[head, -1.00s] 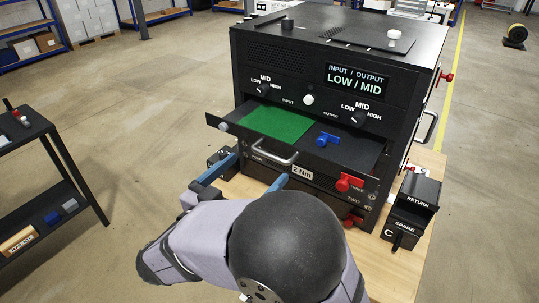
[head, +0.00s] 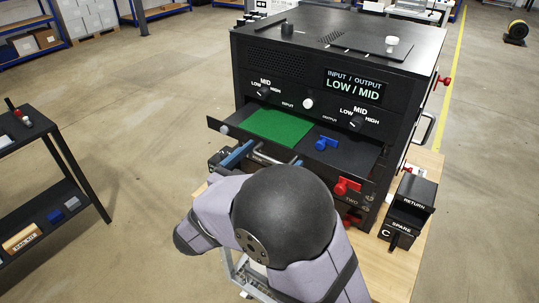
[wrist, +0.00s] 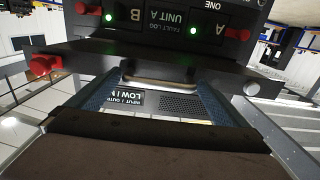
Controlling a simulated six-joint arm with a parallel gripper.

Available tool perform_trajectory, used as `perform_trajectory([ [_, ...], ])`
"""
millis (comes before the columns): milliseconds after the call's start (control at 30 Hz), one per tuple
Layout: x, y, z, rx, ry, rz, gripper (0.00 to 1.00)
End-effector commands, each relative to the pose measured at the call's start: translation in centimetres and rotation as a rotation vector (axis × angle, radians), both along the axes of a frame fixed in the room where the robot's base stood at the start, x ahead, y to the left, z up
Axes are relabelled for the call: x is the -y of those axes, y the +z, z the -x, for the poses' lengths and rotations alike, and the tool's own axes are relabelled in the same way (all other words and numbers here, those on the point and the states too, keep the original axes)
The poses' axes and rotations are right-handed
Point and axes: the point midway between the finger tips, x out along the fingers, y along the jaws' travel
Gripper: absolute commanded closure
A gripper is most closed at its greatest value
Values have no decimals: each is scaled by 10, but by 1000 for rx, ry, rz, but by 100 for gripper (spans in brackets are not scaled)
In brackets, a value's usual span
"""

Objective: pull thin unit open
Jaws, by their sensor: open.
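The black rack cabinet (head: 405,75) has a thin unit (head: 357,160) standing out of its front like a drawer. A green pad (head: 275,127) and a blue part (head: 326,143) lie on the unit's top. The unit's front has a silver bar handle (head: 262,158), partly hidden by my arm, and a red knob (head: 346,187) at its right. My gripper (head: 268,156) is open at the handle. In the wrist view the handle (wrist: 158,80) shows between the two blue fingers of my gripper (wrist: 156,90). I cannot tell whether they touch it.
Bins marked RETURN and SPARE (head: 408,212) stand right of the unit on the wooden bench (head: 403,270). A black cart (head: 55,150) is at the left. Open floor lies between the cart and the rack. My arm hides the rack's lower front.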

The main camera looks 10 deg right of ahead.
Motion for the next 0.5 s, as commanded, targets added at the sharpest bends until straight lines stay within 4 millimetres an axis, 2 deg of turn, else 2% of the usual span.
perform_trajectory([
  [300,2,0,-2,-1,0,-1,1],
  [333,2,0,-2,-1,0,-1,4],
  [500,2,0,-2,-1,0,-1,44],
])
